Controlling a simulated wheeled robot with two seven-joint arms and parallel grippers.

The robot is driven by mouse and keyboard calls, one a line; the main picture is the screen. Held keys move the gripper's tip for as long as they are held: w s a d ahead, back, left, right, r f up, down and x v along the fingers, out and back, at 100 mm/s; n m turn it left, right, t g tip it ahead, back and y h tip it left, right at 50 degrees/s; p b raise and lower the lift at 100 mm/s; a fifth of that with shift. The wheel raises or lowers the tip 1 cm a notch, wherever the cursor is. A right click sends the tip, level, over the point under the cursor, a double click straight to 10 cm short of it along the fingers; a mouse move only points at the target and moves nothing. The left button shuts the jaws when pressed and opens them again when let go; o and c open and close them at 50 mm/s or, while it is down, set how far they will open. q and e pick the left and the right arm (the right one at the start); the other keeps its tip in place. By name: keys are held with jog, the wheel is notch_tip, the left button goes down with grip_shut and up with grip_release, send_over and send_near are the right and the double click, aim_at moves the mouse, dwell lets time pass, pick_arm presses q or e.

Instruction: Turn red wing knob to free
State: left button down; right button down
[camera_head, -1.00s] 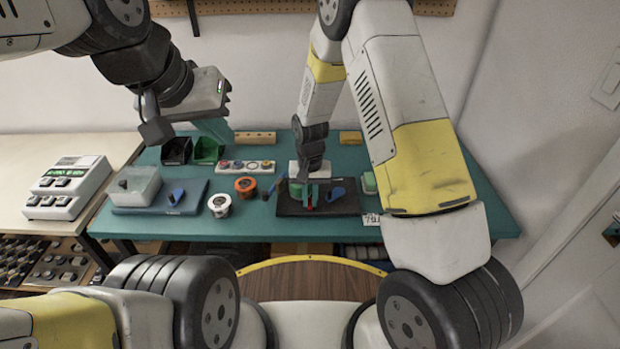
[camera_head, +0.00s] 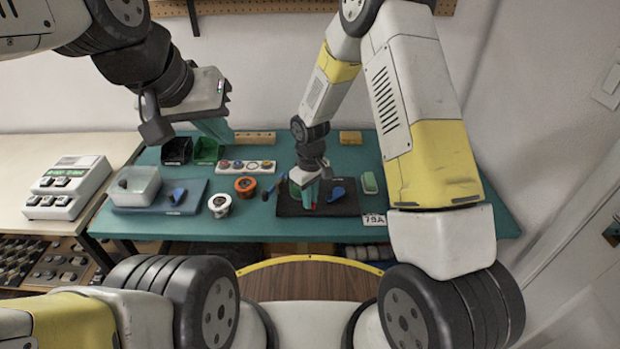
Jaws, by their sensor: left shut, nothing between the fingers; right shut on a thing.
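The red wing knob (camera_head: 313,206) shows as a small red spot at the tips of my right gripper (camera_head: 309,200), over the black mat (camera_head: 338,207) on the teal bench. My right gripper points down and is shut on the red knob; the fingers hide most of it, so its angle cannot be told. A green part (camera_head: 294,189) sits just left of the fingers. A blue wing-shaped knob (camera_head: 336,194) stands on the mat to the right. My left gripper (camera_head: 217,130) is shut and empty, raised over the back left of the bench.
A clear box (camera_head: 136,187) and another blue knob (camera_head: 177,196) sit on a blue mat at left. White (camera_head: 219,205) and orange (camera_head: 245,186) tubs, a parts strip (camera_head: 246,166), black and green bins (camera_head: 208,150) and a green block (camera_head: 370,183) stand around. A label (camera_head: 373,220) lies at the front edge.

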jog(key=n, duration=0.4)
jog(key=shift+n, duration=2.3)
jog(key=c, duration=1.4)
grip_release()
jog(key=shift+c, duration=0.2)
jog(key=shift+r, duration=0.1)
notch_tip(320, 180, up, 8)
jog(key=shift+f, duration=0.15)
